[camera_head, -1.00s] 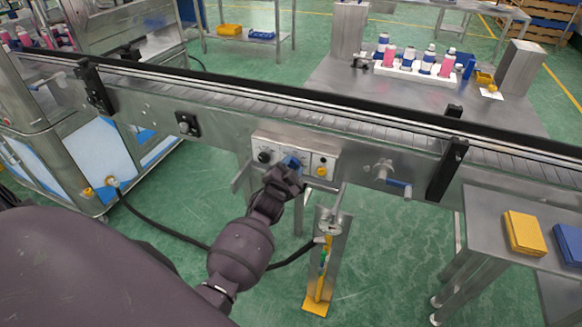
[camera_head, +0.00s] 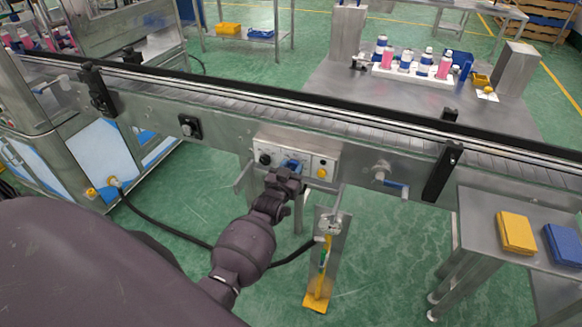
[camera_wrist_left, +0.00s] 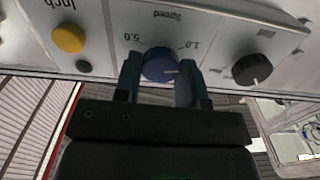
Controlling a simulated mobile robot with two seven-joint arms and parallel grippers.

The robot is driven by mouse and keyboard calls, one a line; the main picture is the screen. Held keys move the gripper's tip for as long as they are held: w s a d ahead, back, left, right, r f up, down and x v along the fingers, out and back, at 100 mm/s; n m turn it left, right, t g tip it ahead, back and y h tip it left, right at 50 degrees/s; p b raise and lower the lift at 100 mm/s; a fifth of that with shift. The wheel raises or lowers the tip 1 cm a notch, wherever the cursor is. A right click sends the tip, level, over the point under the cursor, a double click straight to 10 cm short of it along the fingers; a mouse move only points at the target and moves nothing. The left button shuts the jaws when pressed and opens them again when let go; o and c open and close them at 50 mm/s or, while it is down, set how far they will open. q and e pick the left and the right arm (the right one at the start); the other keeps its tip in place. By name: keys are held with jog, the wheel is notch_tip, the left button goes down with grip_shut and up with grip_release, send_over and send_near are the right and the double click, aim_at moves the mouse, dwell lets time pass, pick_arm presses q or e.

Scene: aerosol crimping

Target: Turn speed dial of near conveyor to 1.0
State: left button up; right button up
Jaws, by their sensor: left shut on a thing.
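The near conveyor's control panel (camera_head: 296,157) faces me on the side of the belt. Its blue speed dial (camera_head: 291,165) sits in the middle of the panel, partly covered by my left gripper (camera_head: 289,172). In the left wrist view the blue speed dial (camera_wrist_left: 159,66) is between the two fingers of my left gripper (camera_wrist_left: 158,80), which is shut on it. The scale reads 5.0 at the dial's upper left and 1.0 (camera_wrist_left: 189,46) at its upper right. The dial's white mark points right and slightly down in that view. My right gripper is out of view.
A black knob (camera_wrist_left: 252,69) and a yellow button (camera_wrist_left: 68,38) flank the dial. A blue-handled crank (camera_head: 388,177) is right of the panel. A steel stand with a yellow pedal (camera_head: 316,300) is below.

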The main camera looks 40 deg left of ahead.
pick_arm(q)
jog(key=n, duration=0.2)
jog(key=shift+n+p, duration=0.3)
jog(key=shift+n, duration=0.7)
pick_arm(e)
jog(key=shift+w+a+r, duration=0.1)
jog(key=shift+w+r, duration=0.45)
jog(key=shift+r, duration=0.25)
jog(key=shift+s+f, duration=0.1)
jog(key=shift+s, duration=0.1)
pick_arm(q)
jog(key=o, duration=0.9)
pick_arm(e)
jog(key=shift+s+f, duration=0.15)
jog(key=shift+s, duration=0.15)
pick_arm(q)
jog(key=shift+s+d, duration=0.1)
jog(key=shift+s, duration=0.45)
jog(key=shift+p+v, duration=0.35)
jog(key=shift+v, duration=4.55)
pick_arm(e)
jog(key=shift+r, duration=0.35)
